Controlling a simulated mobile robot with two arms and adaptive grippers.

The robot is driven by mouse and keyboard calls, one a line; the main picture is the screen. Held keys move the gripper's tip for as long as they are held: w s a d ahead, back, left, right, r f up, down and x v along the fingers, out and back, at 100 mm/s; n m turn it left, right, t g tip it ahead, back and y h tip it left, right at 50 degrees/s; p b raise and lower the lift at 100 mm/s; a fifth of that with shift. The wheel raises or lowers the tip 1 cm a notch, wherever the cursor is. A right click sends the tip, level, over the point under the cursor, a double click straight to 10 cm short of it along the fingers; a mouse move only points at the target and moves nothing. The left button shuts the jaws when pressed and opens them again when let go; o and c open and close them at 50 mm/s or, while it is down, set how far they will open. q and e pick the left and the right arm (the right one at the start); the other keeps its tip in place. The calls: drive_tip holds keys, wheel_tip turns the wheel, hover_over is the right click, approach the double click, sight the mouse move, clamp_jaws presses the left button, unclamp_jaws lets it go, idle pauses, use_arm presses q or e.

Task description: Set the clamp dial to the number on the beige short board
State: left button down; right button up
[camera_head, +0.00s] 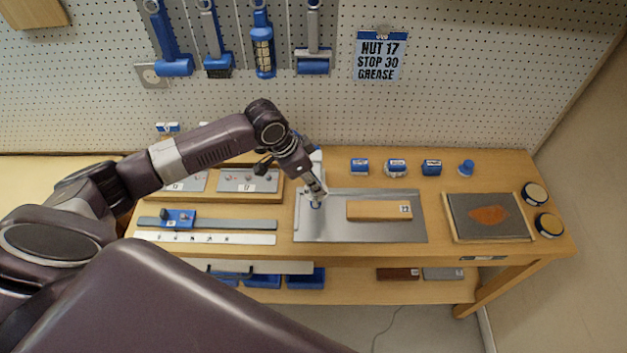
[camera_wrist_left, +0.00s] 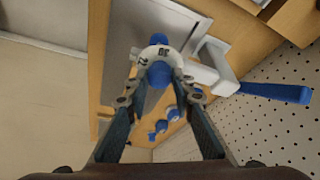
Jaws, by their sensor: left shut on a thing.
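The beige short board (camera_head: 375,210) lies on the grey metal plate (camera_head: 340,233) in the middle of the bench. A small white label is at its right end; its number is too small to read surely. The clamp dial (camera_wrist_left: 160,50) is a white ring with dark marks and a blue knob (camera_wrist_left: 159,74). My left gripper (camera_head: 317,197) reaches down to it at the plate's left part, left of the board. In the left wrist view its fingers (camera_wrist_left: 158,88) are closed around the knob. The dial's setting is not clearly readable. My right gripper is out of view.
A white clamp body with a blue handle (camera_wrist_left: 275,92) is beside the dial. A framed grey panel (camera_head: 484,216) and two round tins (camera_head: 535,193) stand at right. Small blue items (camera_head: 396,167) line the back. A note (camera_head: 381,56) hangs on the pegboard.

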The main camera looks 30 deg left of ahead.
use_arm(q)
drive_tip(key=c, duration=1.7)
unclamp_jaws()
drive_tip(key=shift+w+r, duration=0.1)
drive_tip(key=shift+r, duration=0.05)
drive_tip(key=shift+o, duration=0.2)
drive_tip(key=v, duration=1.2)
